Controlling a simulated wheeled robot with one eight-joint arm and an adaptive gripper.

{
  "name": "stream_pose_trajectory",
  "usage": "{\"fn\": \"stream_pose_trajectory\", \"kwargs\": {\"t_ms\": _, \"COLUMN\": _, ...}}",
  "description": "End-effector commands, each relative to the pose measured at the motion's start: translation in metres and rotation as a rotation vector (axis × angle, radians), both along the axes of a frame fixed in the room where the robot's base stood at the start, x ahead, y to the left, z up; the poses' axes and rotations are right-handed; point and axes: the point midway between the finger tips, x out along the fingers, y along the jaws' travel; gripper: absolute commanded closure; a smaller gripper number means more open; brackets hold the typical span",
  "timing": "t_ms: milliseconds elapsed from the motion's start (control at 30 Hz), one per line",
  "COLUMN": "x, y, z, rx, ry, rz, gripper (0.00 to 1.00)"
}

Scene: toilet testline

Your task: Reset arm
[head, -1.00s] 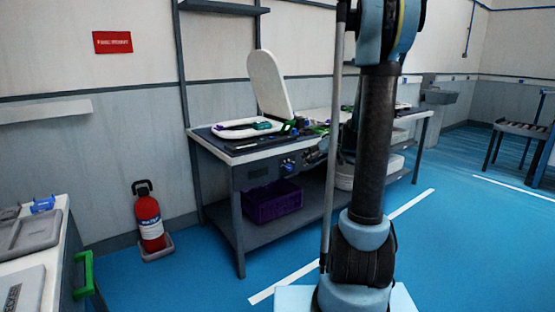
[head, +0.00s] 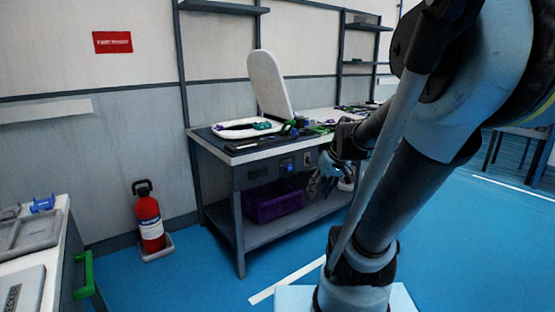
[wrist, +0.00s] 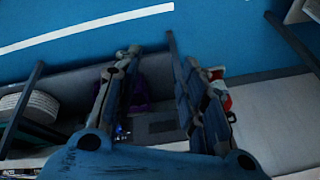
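My gripper (head: 322,188) hangs in front of the workbench (head: 240,160) in the head view, at about the height of the bench's front panel. My own arm hides part of the bench behind it. In the wrist view the two fingers of my gripper (wrist: 152,58) stand apart with nothing between them. A purple crate (wrist: 138,90) shows beyond the fingers, and a red thing (wrist: 222,95) shows beside the right finger.
A white toilet seat with raised lid (head: 268,82) sits on the bench. The purple crate (head: 272,203) is on the lower shelf. A red fire extinguisher (head: 149,218) stands by the wall. A side counter (head: 55,245) is at lower left. Blue floor (head: 185,285) is clear in front.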

Motion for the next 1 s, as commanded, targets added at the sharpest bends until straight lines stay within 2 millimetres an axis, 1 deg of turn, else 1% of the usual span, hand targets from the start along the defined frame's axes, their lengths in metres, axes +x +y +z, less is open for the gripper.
{"fn": "stream_pose_trajectory", "kwargs": {"t_ms": 33, "x": -0.014, "y": -0.002, "z": -0.004, "rx": -0.016, "ry": 0.013, "rz": -0.012, "gripper": 0.62}}
{"fn": "stream_pose_trajectory", "kwargs": {"t_ms": 200, "x": -0.056, "y": -0.012, "z": -0.019, "rx": -0.073, "ry": 0.060, "rz": -0.068, "gripper": 0.62}}
{"fn": "stream_pose_trajectory", "kwargs": {"t_ms": 400, "x": -0.100, "y": -0.027, "z": -0.038, "rx": -0.145, "ry": 0.104, "rz": -0.138, "gripper": 0.62}}
{"fn": "stream_pose_trajectory", "kwargs": {"t_ms": 500, "x": -0.116, "y": -0.034, "z": -0.047, "rx": -0.175, "ry": 0.118, "rz": -0.170, "gripper": 0.62}}
{"fn": "stream_pose_trajectory", "kwargs": {"t_ms": 600, "x": -0.128, "y": -0.040, "z": -0.053, "rx": -0.197, "ry": 0.129, "rz": -0.194, "gripper": 0.62}}
{"fn": "stream_pose_trajectory", "kwargs": {"t_ms": 700, "x": -0.134, "y": -0.043, "z": -0.057, "rx": -0.210, "ry": 0.134, "rz": -0.208, "gripper": 0.62}}
{"fn": "stream_pose_trajectory", "kwargs": {"t_ms": 1000, "x": -0.136, "y": -0.044, "z": -0.058, "rx": -0.215, "ry": 0.136, "rz": -0.213, "gripper": 0.62}}
